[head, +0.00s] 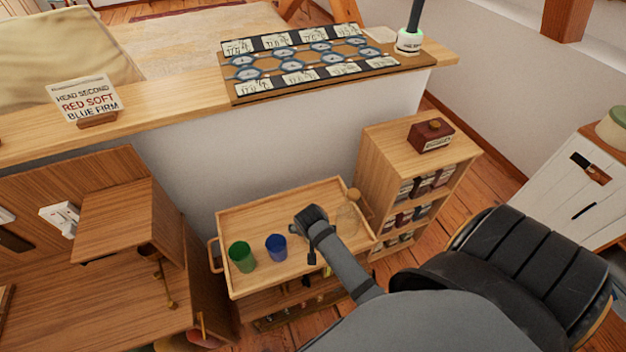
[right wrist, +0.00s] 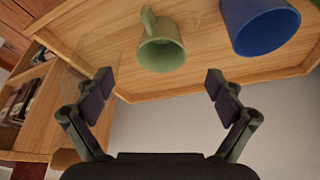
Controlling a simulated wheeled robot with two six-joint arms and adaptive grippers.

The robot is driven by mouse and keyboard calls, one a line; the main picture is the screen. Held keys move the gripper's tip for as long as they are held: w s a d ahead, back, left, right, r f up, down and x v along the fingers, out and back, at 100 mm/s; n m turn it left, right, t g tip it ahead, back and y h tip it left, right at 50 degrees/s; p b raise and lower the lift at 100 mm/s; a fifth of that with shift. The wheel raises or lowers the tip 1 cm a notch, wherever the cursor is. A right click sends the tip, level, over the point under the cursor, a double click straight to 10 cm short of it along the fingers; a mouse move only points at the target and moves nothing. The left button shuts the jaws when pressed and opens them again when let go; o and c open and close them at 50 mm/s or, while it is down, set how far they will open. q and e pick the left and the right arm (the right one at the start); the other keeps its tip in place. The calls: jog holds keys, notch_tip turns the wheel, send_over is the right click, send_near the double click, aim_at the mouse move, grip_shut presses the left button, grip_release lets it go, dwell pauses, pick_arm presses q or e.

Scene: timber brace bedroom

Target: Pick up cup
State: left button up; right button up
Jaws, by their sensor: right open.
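An olive-green cup (right wrist: 162,52) with a handle lies ahead of my right gripper (right wrist: 159,82) in the right wrist view, centred between the fingertips and apart from them. The right gripper is open and empty. In the head view my right arm reaches over the wooden cart, and its end hides most or all of this cup. A blue cup (head: 276,247) stands on the cart left of the arm; it also shows in the right wrist view (right wrist: 262,25). My left gripper is not in view.
The cart (head: 262,208) has a raised rim. A clear glass vessel (head: 346,220) stands right of my arm. A wooden shelf (head: 385,150) with jars adjoins on the right, and a half wall (head: 290,145) stands behind.

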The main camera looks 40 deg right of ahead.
jog(key=x, duration=0.8)
jog(key=shift+w+f, duration=0.15)
jog(key=shift+w, duration=0.05)
jog(key=shift+c, duration=1.2)
jog(key=c, duration=1.2)
